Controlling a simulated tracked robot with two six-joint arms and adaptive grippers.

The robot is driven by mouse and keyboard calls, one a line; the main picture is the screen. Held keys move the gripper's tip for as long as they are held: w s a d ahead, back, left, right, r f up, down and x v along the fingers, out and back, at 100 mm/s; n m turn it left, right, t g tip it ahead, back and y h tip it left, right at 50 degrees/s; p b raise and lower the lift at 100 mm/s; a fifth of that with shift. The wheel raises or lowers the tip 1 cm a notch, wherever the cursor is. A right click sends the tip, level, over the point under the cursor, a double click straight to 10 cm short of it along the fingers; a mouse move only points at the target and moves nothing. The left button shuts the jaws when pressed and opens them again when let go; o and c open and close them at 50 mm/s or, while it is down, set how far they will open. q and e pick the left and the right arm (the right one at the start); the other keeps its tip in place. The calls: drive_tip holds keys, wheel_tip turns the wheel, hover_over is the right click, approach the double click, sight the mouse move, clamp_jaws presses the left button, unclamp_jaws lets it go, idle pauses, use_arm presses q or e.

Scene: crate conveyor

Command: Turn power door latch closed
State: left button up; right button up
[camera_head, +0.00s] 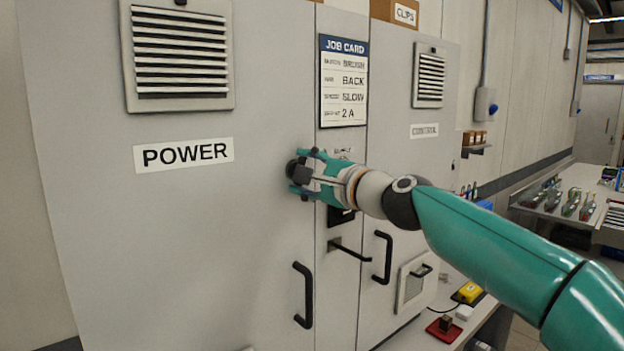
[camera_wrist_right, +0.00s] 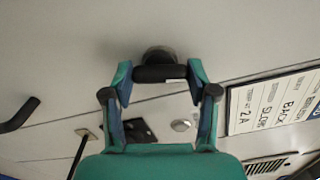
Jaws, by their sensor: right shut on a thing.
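The power door (camera_head: 200,230), a grey cabinet door with a POWER label, fills the left of the head view and is shut. Its dark latch (camera_head: 292,168) sits near the door's right edge, mostly covered by my right gripper. In the right wrist view the latch (camera_wrist_right: 158,66) shows as a round dark hub with a short bar across it. My right gripper (camera_head: 301,174) is shut on the latch, with its green fingertips at the two ends of the bar in the wrist view (camera_wrist_right: 160,80). My left gripper is out of view.
The power door's black handle (camera_head: 303,295) stands out below the latch. A job card (camera_head: 343,80) is on the narrow panel to the right, beside the CONTROL door (camera_head: 412,160) with its own handle (camera_head: 382,257). A workbench (camera_head: 545,200) with bottles stands at the far right.

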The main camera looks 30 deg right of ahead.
drive_tip(key=shift+a+f+n+b, duration=0.15)
drive_tip(key=shift+n+b, duration=0.3)
drive_tip(key=shift+n, duration=0.95)
drive_tip(key=shift+f, duration=0.1)
drive_tip(key=o, duration=1.2)
drive_tip(key=shift+c, duration=0.2)
drive_tip(key=shift+s+r, duration=0.1)
drive_tip(key=shift+r, duration=0.1)
